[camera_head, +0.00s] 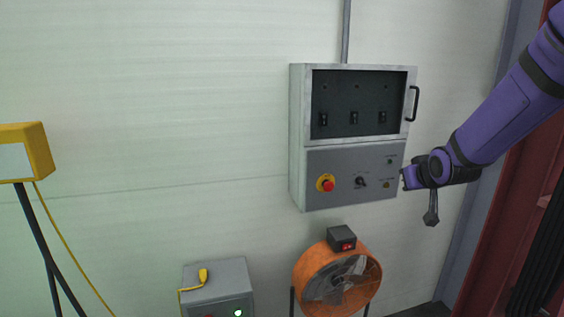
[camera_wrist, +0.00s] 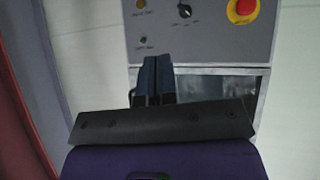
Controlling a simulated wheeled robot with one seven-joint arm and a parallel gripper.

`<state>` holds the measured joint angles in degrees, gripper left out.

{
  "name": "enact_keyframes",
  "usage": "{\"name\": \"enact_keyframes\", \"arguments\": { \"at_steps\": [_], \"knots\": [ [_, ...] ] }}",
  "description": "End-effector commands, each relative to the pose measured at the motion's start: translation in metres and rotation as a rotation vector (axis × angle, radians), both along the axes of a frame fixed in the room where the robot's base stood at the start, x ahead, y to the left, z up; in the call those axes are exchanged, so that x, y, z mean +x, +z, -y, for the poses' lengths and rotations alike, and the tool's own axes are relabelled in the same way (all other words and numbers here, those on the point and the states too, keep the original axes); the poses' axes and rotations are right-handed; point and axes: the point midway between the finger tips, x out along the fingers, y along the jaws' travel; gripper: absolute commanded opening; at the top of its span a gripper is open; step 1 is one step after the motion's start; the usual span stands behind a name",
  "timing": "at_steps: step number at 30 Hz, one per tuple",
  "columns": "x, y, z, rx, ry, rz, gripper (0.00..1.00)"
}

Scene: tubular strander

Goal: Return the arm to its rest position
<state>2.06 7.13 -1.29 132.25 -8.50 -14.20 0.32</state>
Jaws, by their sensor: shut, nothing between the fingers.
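My purple arm reaches in from the right in the head view. My gripper (camera_head: 405,179) is at the right edge of the control panel's lower grey face, apart from or touching it, I cannot tell which. In the wrist view my gripper (camera_wrist: 155,62) shows two dark fingers side by side, shut with nothing between them. The control panel (camera_head: 350,160) hangs on the wall. It carries a red emergency button (camera_head: 327,184), a black rotary knob (camera_head: 361,182) and small indicators. The red button (camera_wrist: 242,10) and the knob (camera_wrist: 185,11) also show in the wrist view.
The panel's upper dark section has several black switches and a door handle (camera_head: 412,104) near my arm. An orange fan (camera_head: 301,270) and a grey box (camera_head: 218,282) stand below. A yellow device (camera_head: 38,148) on a tripod is at left. A dark red frame (camera_head: 497,215) stands at right.

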Motion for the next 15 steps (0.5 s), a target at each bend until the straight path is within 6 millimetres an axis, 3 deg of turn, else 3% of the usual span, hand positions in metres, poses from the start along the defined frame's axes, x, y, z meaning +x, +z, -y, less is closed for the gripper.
{"name": "enact_keyframes", "arguments": {
  "at_steps": [1, 6, 15],
  "knots": [
    [-0.013, 0.013, -0.001, 0.002, -0.007, -0.014, 0.0],
    [-0.061, 0.044, -0.004, 0.007, -0.03, -0.091, 0.0],
    [-0.156, 0.082, -0.011, 0.031, -0.061, -0.229, 0.0]
  ]
}}
